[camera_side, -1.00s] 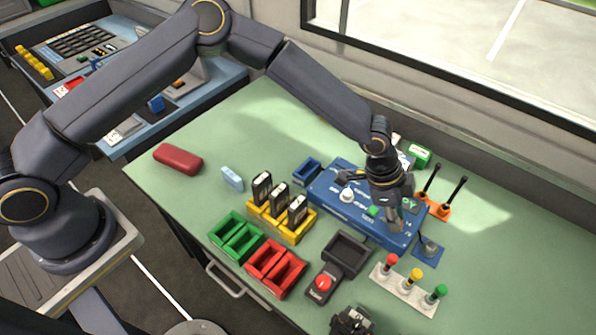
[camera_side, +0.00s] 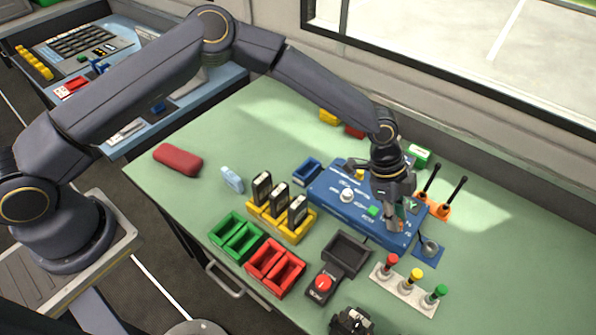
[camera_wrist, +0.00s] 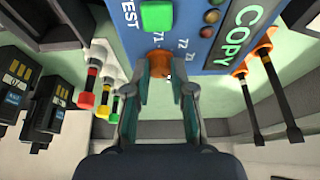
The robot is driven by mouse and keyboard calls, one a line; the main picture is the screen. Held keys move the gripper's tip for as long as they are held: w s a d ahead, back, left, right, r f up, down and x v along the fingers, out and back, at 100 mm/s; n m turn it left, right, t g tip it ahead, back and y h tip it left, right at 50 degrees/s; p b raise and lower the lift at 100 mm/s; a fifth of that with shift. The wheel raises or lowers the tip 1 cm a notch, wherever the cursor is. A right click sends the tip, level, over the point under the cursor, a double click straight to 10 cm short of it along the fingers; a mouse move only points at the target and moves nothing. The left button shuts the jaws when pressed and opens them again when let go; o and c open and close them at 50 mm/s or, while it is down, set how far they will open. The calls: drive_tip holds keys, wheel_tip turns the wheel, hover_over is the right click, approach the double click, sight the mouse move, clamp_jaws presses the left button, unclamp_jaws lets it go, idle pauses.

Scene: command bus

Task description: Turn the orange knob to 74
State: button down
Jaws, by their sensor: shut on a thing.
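My gripper (camera_wrist: 158,72) is shut on the knob, one finger on each side. In the side view my gripper (camera_side: 393,222) points down at the right part of the blue panel (camera_side: 330,205) and hides most of the knob. The knob's pointer direction is too small to tell.
A green button (camera_wrist: 157,16) and a green COPY screen (camera_wrist: 242,30) are close to the knob. Orange-based black levers (camera_side: 447,198) stand right of the panel. Red, yellow and green plungers (camera_side: 412,283) stand in front. Yellow-racked black modules (camera_side: 280,205) stand left.

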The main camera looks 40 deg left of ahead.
drive_tip(key=c, duration=1)
unclamp_jaws()
drive_tip(key=shift+r, duration=0.1)
drive_tip(key=v, duration=1.1)
drive_tip(key=shift+a+r, duration=0.25)
drive_tip(key=shift+r, duration=0.1)
drive_tip(key=shift+r, duration=0.1)
